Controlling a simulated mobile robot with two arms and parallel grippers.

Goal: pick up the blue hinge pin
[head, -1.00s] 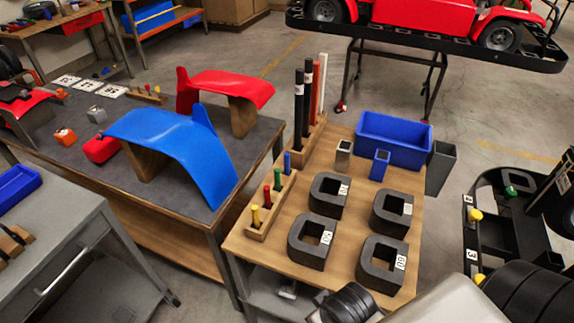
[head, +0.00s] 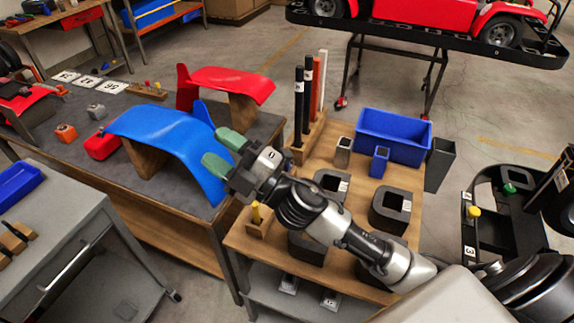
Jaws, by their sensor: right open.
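The blue hinge pin cannot be seen now; my right arm covers the part of the wooden pin rack (head: 255,231) where a blue pin stood earlier. Only the rack's near end shows, with a yellow pin (head: 256,213) upright in it. My right gripper (head: 224,152) is open, with green fingertips apart and nothing visible between them. It points left, in front of the blue curved panel in the picture, up and left of the rack. My left gripper is not in view.
Dark square blocks (head: 390,210) sit on the wooden table, partly covered by my arm. Tall rods stand in a wooden holder (head: 309,138) behind. A blue bin (head: 394,137) is at the back right. A blue curved panel (head: 165,128) stands on the left table.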

